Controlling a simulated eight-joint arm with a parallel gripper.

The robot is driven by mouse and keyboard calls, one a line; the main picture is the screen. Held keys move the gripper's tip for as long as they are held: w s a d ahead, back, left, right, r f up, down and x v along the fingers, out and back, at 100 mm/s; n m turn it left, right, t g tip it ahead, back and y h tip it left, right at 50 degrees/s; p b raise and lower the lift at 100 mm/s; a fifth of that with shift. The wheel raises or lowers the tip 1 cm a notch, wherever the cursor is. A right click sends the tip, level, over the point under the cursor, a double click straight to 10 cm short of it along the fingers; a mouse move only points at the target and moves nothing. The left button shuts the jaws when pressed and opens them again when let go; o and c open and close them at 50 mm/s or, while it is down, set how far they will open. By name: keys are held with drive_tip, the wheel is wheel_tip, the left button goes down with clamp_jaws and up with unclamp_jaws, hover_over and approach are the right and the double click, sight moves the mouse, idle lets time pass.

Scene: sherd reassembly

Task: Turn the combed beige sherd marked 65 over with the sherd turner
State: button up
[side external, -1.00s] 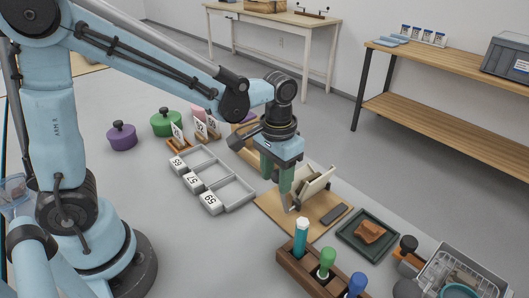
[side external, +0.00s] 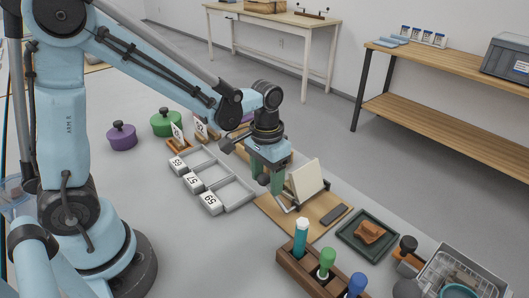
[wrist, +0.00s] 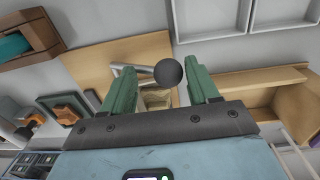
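The sherd turner (side external: 308,180) stands on a tan board (side external: 268,204). Its cream panel is raised and leaning, and grey bars run low at its near side. My gripper (side external: 270,183) points down just left of the panel. In the wrist view, a dark ball knob (wrist: 168,72) on a grey bar lies between the two green fingers (wrist: 160,80), with gaps on both sides. The fingers are open. A beige patch (wrist: 155,98) shows behind the knob, but I cannot tell whether it is the sherd. No sherd marked 65 can be made out.
A grey compartment tray (side external: 240,206) with numbered white blocks lies to the left. A dark tray (side external: 346,236) with an orange-brown sherd (side external: 369,232) lies right of the board. A wooden tool rack (side external: 291,262) stands in front. A flat dark item (side external: 334,214) lies on the board.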

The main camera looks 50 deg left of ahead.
drive_tip(key=shift+a+f+y, duration=0.3)
drive_tip(key=shift+a+f, duration=0.3)
drive_tip(key=shift+a, duration=0.05)
drive_tip(key=shift+r, duration=1.35)
drive_tip(key=shift+d+r, duration=0.1)
drive_tip(key=shift+r, duration=1.15)
drive_tip(key=shift+s+r+t, duration=0.3)
drive_tip(key=shift+r, duration=0.15)
drive_tip(key=s+a+r+t, duration=0.2)
drive_tip(key=s+r+t, duration=0.2)
drive_tip(key=s+t, duration=0.1)
drive_tip(key=shift+s+r+t, duration=0.3)
drive_tip(key=shift+r+t, duration=0.05)
drive_tip(key=shift+t, duration=0.55)
